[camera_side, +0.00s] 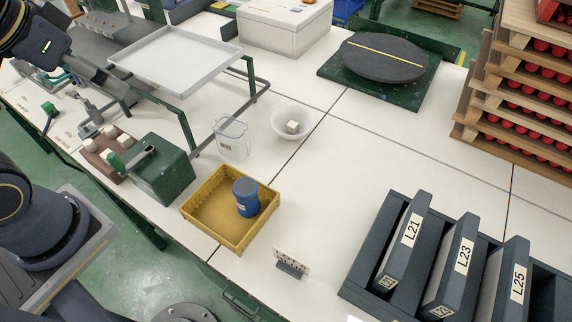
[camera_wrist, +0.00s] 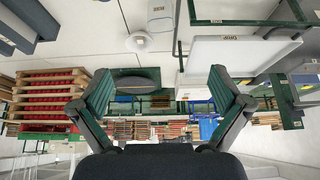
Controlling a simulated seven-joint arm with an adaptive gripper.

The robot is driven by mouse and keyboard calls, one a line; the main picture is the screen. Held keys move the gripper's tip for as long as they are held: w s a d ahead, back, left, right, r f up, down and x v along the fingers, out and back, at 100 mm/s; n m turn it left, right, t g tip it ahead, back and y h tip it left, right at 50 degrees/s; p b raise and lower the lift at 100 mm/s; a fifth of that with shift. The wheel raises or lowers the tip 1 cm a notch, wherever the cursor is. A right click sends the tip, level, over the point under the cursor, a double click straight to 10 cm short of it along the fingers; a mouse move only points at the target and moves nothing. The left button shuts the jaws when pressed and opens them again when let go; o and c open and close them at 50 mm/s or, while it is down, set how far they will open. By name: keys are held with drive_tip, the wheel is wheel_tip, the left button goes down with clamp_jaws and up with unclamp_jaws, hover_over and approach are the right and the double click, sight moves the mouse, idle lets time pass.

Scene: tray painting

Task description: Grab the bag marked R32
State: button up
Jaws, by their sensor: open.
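No bag marked R32 can be made out in either view. Three dark upright cases stand in a slotted dark rack (camera_side: 362,290) at the lower right of the side view. Their labels read L21 (camera_side: 411,230), L23 (camera_side: 464,256) and L25 (camera_side: 518,283). My gripper (camera_wrist: 160,71) is open and empty in the wrist view, its two green-padded fingers wide apart. It points across the room, and nothing lies between the fingers at close range.
A yellow crate (camera_side: 190,207) holds a blue jar (camera_side: 245,197). Nearby are a clear pitcher (camera_side: 231,138), a white bowl (camera_side: 306,118), a raised grey tray (camera_side: 150,62), a green box (camera_side: 165,172) and a dark turntable (camera_side: 385,62). Stacked wooden trays (camera_side: 495,95) stand right. The table's centre is clear.

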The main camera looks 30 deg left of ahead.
drive_tip(key=n+g, duration=0.1)
drive_tip(key=n, duration=0.1)
hover_over(233, 128)
drive_tip(key=s+d, duration=0.2)
drive_tip(key=s, duration=0.2)
wheel_tip(233, 128, down, 26)
drive_tip(key=f, duration=0.1)
drive_tip(key=shift+y, duration=0.3)
drive_tip(key=x, duration=0.5)
drive_tip(key=shift+w+f, duration=0.15)
